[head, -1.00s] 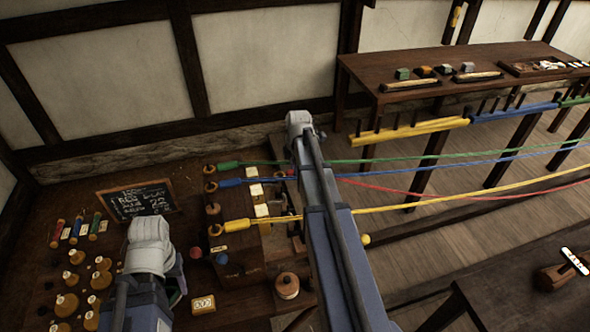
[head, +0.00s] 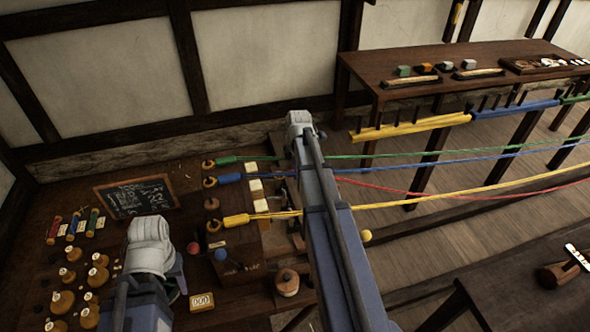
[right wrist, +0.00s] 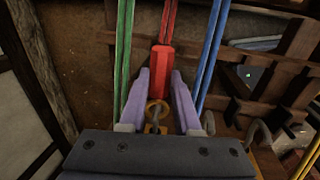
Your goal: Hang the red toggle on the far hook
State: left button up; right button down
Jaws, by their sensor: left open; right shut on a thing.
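The red toggle (right wrist: 160,75) shows in the right wrist view, a brass ring (right wrist: 157,107) at its near end and red strands running away from it. My right gripper (right wrist: 159,85) is shut on the toggle, a purple finger on each side. A grey metal hook (right wrist: 155,118) shows at the ring; I cannot tell whether the ring is around it. Another hook (right wrist: 262,132) stands to the right. In the head view my right arm hides the toggle and gripper. My left gripper (head: 172,278) is open over the table at lower left, its fingers mostly hidden by the wrist.
Green (head: 228,160), blue (head: 230,178) and yellow (head: 236,220) toggles with taut strands lie by my right arm. A chalkboard (head: 138,196), several bobbins (head: 62,300) and a number block (head: 202,302) are on the left table. A long rack table (head: 450,62) stands behind.

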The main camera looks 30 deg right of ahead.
jog(key=shift+f, duration=0.2)
jog(key=c, duration=0.5)
grip_release()
jog(key=shift+c, duration=0.2)
jog(key=shift+r, duration=0.1)
notch_tip(320, 180, up, 8)
jog(key=p, duration=0.8)
jog(key=shift+s, duration=0.1)
dwell(0.4)
